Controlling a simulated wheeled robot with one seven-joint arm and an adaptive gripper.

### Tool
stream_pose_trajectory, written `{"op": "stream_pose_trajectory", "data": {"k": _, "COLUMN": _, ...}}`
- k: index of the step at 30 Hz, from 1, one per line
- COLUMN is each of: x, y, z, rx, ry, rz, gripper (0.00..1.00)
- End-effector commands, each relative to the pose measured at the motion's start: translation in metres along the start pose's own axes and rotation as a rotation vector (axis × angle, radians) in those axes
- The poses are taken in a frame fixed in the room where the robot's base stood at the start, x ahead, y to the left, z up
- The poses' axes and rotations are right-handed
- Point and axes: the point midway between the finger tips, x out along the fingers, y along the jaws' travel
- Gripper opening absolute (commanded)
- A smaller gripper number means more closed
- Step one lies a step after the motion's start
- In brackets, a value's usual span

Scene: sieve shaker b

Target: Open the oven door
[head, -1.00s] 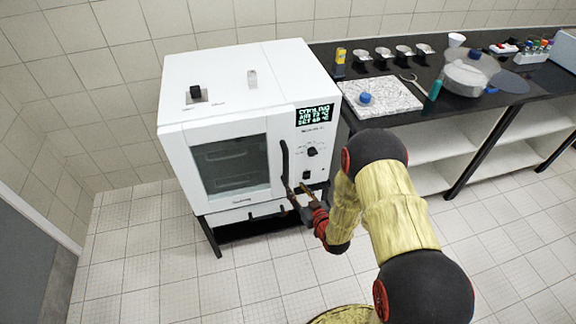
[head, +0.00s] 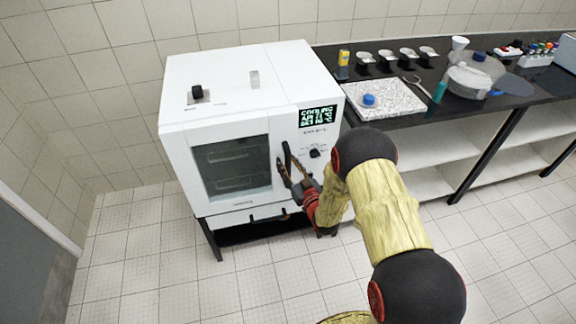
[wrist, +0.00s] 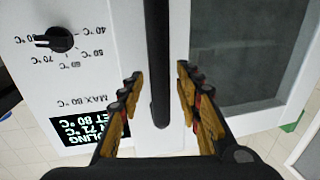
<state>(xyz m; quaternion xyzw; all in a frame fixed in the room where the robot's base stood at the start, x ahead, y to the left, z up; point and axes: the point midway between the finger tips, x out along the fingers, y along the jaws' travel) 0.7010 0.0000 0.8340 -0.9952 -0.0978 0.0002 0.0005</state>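The white oven (head: 262,92) stands on a dark frame at the left in the head view. Its door (head: 239,198) has a dark window (head: 232,165) and appears closed. The black vertical door handle (head: 288,160) is at the door's right edge; in the wrist view the handle (wrist: 160,70) runs down between my fingers. My gripper (head: 286,176) is at the handle from the front. In the wrist view my gripper (wrist: 158,85) is open, one finger on each side of the handle, with gaps on both sides.
The oven's display (head: 318,117) and black knob (head: 315,153) sit right of the handle. A black counter (head: 430,105) to the right holds a speckled board (head: 392,100), a blue-capped item and glassware. Tiled floor (head: 150,260) is clear in front and left.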

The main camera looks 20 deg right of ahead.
Motion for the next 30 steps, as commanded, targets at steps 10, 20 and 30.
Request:
{"op": "stream_pose_trajectory", "data": {"k": 10, "x": 0.0009, "y": -0.0001, "z": -0.0003, "rx": 0.000, "ry": 0.000, "rz": 0.000, "gripper": 0.29}}
{"op": "stream_pose_trajectory", "data": {"k": 20, "x": 0.0008, "y": -0.0001, "z": -0.0003, "rx": 0.000, "ry": 0.000, "rz": 0.000, "gripper": 0.10}}
{"op": "stream_pose_trajectory", "data": {"k": 30, "x": 0.0008, "y": -0.0001, "z": -0.0003, "rx": 0.000, "ry": 0.000, "rz": 0.000, "gripper": 0.00}}
